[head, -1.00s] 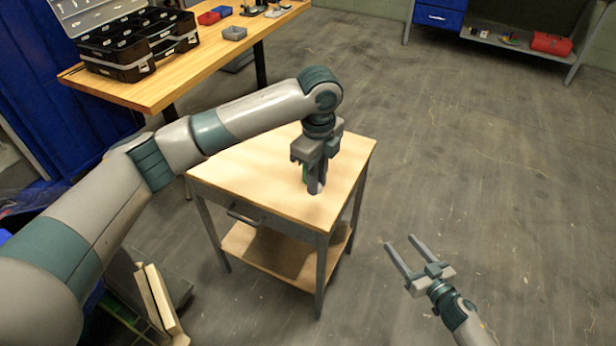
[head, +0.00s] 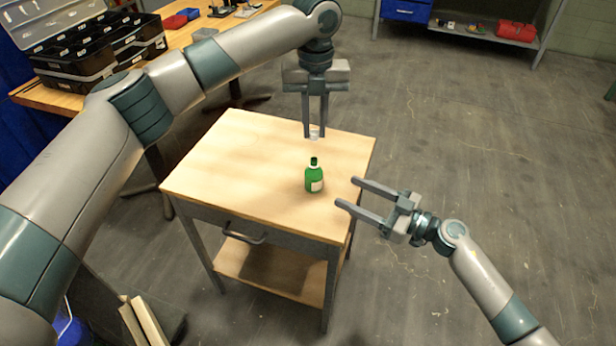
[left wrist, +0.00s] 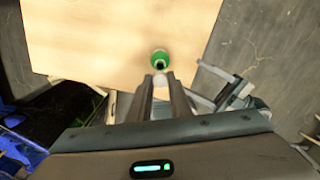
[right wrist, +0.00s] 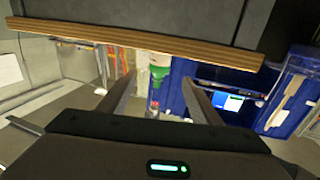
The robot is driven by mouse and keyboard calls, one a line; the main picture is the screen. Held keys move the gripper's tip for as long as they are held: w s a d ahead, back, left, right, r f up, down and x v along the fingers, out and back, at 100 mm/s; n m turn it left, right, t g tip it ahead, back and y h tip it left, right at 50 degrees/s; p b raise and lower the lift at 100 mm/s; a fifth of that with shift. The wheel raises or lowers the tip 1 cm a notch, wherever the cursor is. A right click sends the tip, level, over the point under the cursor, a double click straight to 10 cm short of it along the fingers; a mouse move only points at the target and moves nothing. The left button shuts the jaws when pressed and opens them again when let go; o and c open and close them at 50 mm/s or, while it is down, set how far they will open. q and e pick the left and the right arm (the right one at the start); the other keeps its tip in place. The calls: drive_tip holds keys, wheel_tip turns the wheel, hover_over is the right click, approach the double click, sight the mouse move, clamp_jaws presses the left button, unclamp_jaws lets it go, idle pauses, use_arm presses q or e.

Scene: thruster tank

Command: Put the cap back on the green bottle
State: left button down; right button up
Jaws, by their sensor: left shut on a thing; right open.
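The green bottle (head: 314,180) stands upright and uncapped on the small wooden table, with a pale label. The left wrist view shows it from above (left wrist: 161,59), its dark mouth open. My left gripper (head: 315,136) points down and is shut on a small whitish cap (left wrist: 160,80); it is above the table, apart from the bottle. My right gripper (head: 348,192) is open and empty at the table's right edge, its fingers pointing towards the bottle. In the right wrist view the bottle (right wrist: 158,72) appears upside down between the fingers, beyond their tips.
The small table (head: 240,165) has a drawer handle (head: 245,237) and a lower shelf; its top is otherwise clear. A workbench (head: 60,103) with a black toolbox (head: 75,70) stands at the back left. Open floor lies to the right.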

idle(0.3)
drive_tip(key=x, duration=1.2)
drive_tip(key=shift+d, duration=0.1)
clamp_jaws()
use_arm(q)
hover_over(314, 159)
drive_tip(key=shift+f, duration=2.45)
drive_tip(key=shift+f, duration=0.1)
drive_tip(key=shift+f, duration=0.8)
drive_tip(key=shift+f, duration=0.6)
